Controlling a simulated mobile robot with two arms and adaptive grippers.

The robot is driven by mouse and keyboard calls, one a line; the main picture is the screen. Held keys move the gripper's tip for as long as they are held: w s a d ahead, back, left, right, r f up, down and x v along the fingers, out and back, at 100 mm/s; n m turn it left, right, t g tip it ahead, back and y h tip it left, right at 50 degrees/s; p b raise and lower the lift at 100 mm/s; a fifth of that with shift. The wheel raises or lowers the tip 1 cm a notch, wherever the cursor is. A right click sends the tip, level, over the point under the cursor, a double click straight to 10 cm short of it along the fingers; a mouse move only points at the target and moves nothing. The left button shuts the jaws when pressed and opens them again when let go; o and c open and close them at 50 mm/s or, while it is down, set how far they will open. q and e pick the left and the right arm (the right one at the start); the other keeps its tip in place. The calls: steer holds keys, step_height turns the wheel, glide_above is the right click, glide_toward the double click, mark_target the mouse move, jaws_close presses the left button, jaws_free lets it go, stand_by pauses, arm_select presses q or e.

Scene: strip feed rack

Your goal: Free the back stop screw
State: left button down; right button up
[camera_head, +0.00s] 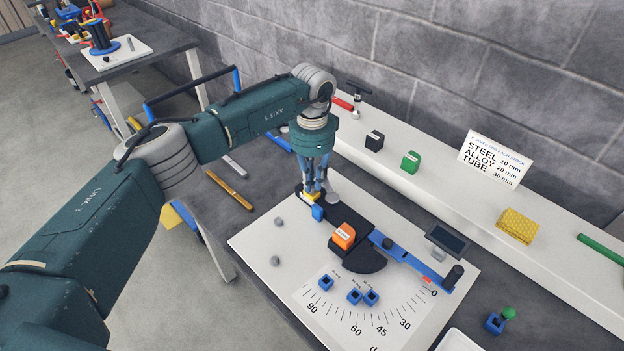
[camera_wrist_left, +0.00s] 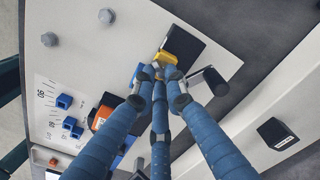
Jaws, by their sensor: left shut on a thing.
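My left gripper (camera_head: 314,188) reaches down to the far left end of the dark fixture bar (camera_head: 345,219) on the white plate. Its blue fingers are closed together beside a yellow block (camera_head: 311,197) and a small blue block (camera_head: 318,213). In the left wrist view the fingertips (camera_wrist_left: 163,78) meet right against the yellow block (camera_wrist_left: 184,47). The fingers hide most of what they grip; it sits where the back stop screw appears to be. A grey round knob (camera_head: 333,199) stands just right of the fingers. My right gripper is not in view.
An orange block (camera_head: 344,236) stands on the fixture, with a blue arm (camera_head: 412,262) reaching to the angle scale. Several blue blocks (camera_head: 355,296) lie on the white plate (camera_head: 262,243). A raised white shelf (camera_head: 440,193) runs behind, bearing black and green blocks.

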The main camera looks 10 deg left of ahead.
mark_target(313, 189)
arm_select(q)
steer(key=shift+r, duration=0.1)
stand_by(0.3)
steer(key=c, duration=1.8)
jaws_free()
steer(key=shift+o, duration=0.2)
step_height(313, 189, up, 12)
